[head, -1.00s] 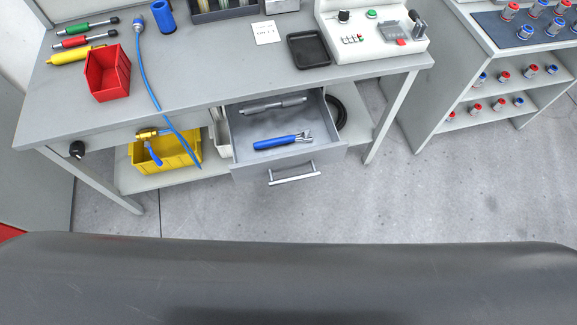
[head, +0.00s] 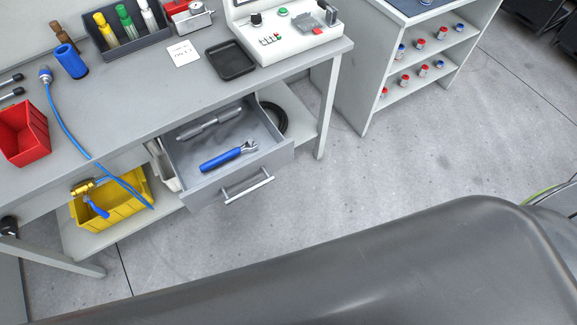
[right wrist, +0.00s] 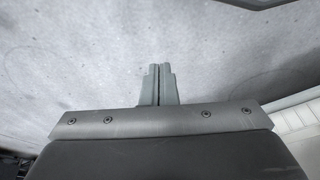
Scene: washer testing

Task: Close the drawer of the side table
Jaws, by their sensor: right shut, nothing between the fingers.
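The grey drawer (head: 270,168) of the side table (head: 135,121) is pulled open under the tabletop in the head view. Its silver bar handle (head: 248,189) is on the front panel. A blue-handled tool (head: 225,158) and a grey tool (head: 209,124) lie inside it. My right gripper (right wrist: 158,68) is shut and empty in the right wrist view, pointing over bare floor, with the drawer not in that view. My left gripper is in neither view, and neither gripper shows in the head view.
A yellow bin (head: 140,203) and a black coil (head: 274,119) are on the lower shelf. A blue hose (head: 69,130) hangs over the table's front edge. A shelf unit (head: 345,87) stands to the right. The floor (head: 400,150) before the drawer is clear.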

